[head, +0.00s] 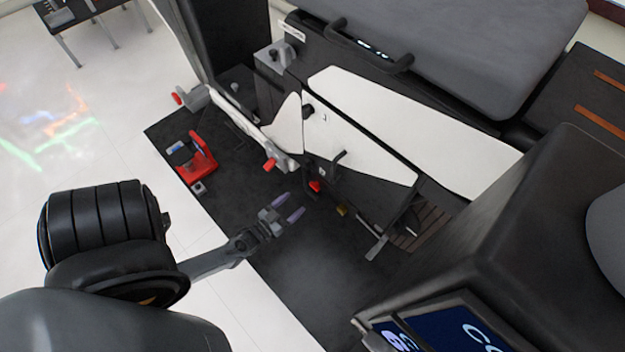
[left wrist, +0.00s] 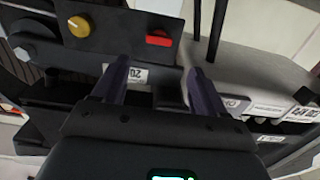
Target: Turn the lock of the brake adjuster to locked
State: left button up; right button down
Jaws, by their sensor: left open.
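My left gripper (head: 289,207) is open and empty, low over the dark floor mat in the head view. Its two purple fingers (left wrist: 160,70) reach forward, apart, in the left wrist view. Beyond the fingertips is a dark panel with a yellow round knob (left wrist: 79,27) and a red piece (left wrist: 158,40). In the head view a red piece (head: 315,186) and a yellow piece (head: 342,209) sit low on the rig, just past my gripper. I cannot tell which part is the brake adjuster's lock, or its setting. My right gripper is not in view.
The chassis rig has white panels (head: 358,150) and a black handle (head: 370,48). A red-ended grey lever (head: 270,165) juts out near my gripper. A red device (head: 196,158) stands on the mat at left. White labels (left wrist: 300,113) show at right in the wrist view. The mat (head: 290,280) is clear below.

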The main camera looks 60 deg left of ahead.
aim_at(313, 187)
pick_arm(q)
jog(key=b+x, duration=0.3)
jog(key=x, duration=0.5)
jog(key=shift+w+f, duration=0.15)
jog(key=shift+w+b, duration=0.5)
jog(key=shift+b, duration=0.05)
jog(key=shift+w+a, duration=0.2)
jog(key=shift+w, duration=0.25)
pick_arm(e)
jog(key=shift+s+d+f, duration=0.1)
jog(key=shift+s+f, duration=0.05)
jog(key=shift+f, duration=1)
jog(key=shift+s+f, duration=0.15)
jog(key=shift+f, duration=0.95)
pick_arm(q)
jog(key=shift+s, duration=0.15)
jog(key=c, duration=1.1)
jog(key=shift+o, duration=0.2)
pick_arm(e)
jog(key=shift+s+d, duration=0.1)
